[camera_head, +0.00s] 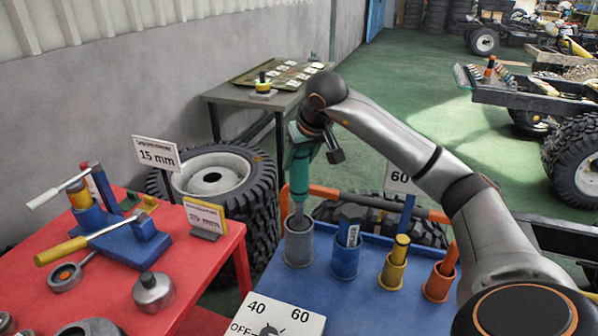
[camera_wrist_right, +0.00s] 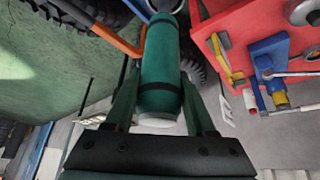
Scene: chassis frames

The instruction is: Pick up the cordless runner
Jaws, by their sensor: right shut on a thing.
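The cordless runner (camera_head: 299,178) is a green, upright tool with a grey lower end that reaches down into a grey cup on the blue table. My right gripper (camera_head: 302,140) is at its upper part, and its arm comes in from the right. In the right wrist view the runner (camera_wrist_right: 161,75) is a green cylinder with black bands. It lies between the two dark green fingers of my right gripper (camera_wrist_right: 160,100), which is shut on it. My left gripper is not in view.
The grey cup (camera_head: 298,246) stands in a row with a blue cup (camera_head: 345,262), a yellow cup (camera_head: 392,273) and an orange cup (camera_head: 438,284), each holding a tool. A red table (camera_head: 205,262) with clamps is at left.

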